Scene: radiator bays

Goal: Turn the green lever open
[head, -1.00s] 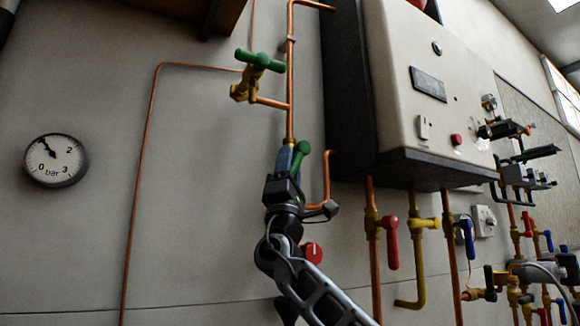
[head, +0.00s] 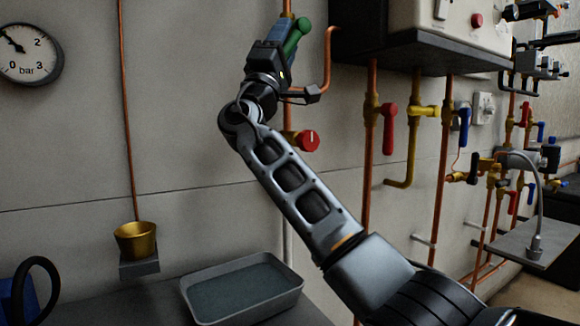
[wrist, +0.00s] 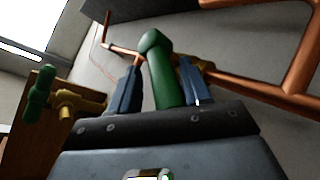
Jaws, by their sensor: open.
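The green lever (head: 299,36) is on the copper pipe left of the boiler, partly hidden behind my gripper (head: 281,30) in the head view. In the wrist view the green lever (wrist: 158,70) stands up between the two blue fingers of my gripper (wrist: 161,80). One finger is on each side, with a visible gap at the left finger. The gripper is open around the lever. Whether the right finger touches it I cannot tell. The valve body is mostly hidden behind the lever and fingers.
A separate green-handled brass tap (wrist: 40,98) shows left in the wrist view. A red knob (head: 308,141) sits below my gripper. Red (head: 388,125) and yellow (head: 424,112) levers are to the right, under the boiler (head: 440,45). A grey tray (head: 243,287) stands below.

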